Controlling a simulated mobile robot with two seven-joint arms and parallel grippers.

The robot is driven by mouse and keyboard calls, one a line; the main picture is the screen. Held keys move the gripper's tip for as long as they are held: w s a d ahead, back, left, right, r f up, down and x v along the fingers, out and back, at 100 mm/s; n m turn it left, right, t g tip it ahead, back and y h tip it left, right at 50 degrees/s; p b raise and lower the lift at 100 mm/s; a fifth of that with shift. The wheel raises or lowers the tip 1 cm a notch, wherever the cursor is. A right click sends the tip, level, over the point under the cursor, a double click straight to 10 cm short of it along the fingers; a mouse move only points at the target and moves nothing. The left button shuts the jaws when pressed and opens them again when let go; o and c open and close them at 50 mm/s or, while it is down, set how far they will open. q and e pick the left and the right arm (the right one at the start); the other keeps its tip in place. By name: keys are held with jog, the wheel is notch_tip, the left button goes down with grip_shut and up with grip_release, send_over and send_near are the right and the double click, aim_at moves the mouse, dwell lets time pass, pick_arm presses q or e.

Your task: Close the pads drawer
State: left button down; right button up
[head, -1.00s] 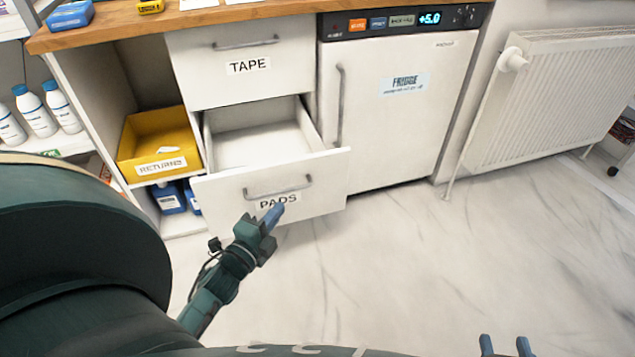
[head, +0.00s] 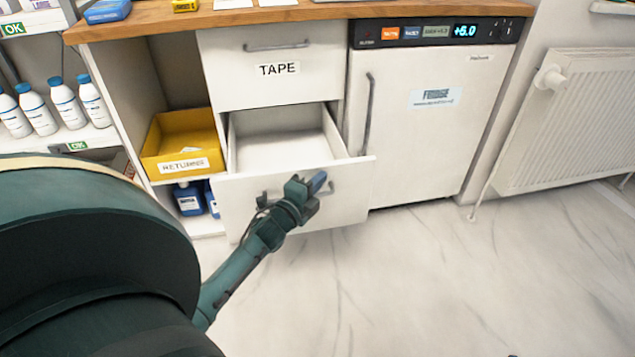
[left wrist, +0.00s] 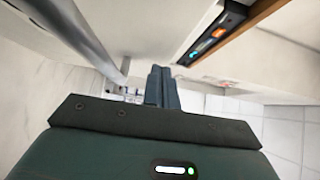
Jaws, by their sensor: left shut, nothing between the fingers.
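The pads drawer (head: 345,205) stands open below the closed TAPE drawer (head: 270,75) in the head view. Its white inside looks empty. My left gripper (head: 318,182) is shut and empty, in front of the drawer's front panel near the handle. It hides the PADS label and most of the handle. I cannot tell whether the fingertips touch the panel. In the left wrist view the shut fingers (left wrist: 161,88) point away from the camera, with a grey bar to their left. My right gripper is not clearly in view.
A yellow RETURNS bin (head: 180,146) sits in the open shelf left of the drawer, with blue bottles (head: 188,200) below it. A white fridge (head: 420,130) stands to the right, its door shut. A radiator (head: 570,120) is further right. The floor in front is clear.

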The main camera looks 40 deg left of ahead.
pick_arm(q)
jog(key=shift+w+a, duration=0.2)
dwell(0.3)
